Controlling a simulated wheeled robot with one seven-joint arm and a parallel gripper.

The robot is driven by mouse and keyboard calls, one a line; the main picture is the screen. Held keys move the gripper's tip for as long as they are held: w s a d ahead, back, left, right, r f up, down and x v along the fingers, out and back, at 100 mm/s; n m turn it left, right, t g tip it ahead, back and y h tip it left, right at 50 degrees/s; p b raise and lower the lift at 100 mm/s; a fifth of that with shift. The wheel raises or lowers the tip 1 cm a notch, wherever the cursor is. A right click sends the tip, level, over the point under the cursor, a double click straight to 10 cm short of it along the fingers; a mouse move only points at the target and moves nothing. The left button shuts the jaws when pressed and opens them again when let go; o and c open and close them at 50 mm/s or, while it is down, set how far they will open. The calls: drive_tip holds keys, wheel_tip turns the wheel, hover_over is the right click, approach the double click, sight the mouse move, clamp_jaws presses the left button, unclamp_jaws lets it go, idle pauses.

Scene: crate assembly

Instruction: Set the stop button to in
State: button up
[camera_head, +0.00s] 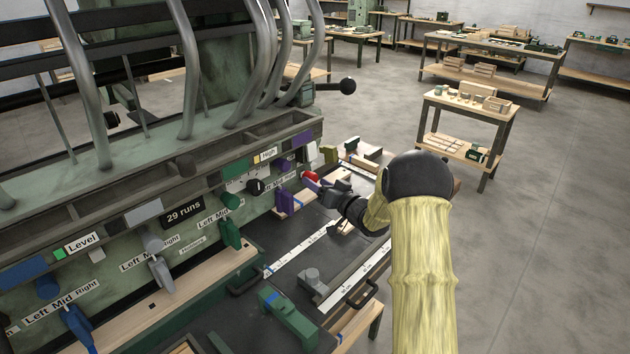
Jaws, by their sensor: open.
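A small red button (310,176), which looks like the stop button, sits low on the right end of the green machine's front panel. My gripper (322,187) is at the end of my yellow-sleeved arm, its dark fingers pointing left at the panel. The fingertips are right beside the red button and overlap its lower edge in this view. I cannot tell whether they touch it. The gripper is open and I see nothing held in it. How far the button stands out from the panel is too small to tell.
The green machine's panel (183,212) carries several levers and knobs, with a purple lever (284,203) left of my gripper. A dark bench top with white scales (300,252) and a green block (287,317) lies below. A small table (466,112) stands on open floor to the right.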

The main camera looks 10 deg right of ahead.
sight(313, 180)
drive_tip(key=shift+x, duration=0.85)
clamp_jaws()
drive_tip(key=shift+w+a, duration=0.35)
drive_tip(key=shift+w, duration=0.1)
drive_tip(key=shift+w+a+r, duration=0.1)
drive_tip(key=shift+r, duration=0.1)
drive_tip(key=shift+c, duration=1.7)
unclamp_jaws()
drive_tip(key=o, duration=0.3)
drive_tip(key=shift+w+a+f, duration=0.1)
drive_tip(key=shift+w+f, duration=0.05)
drive_tip(key=shift+o, duration=0.2)
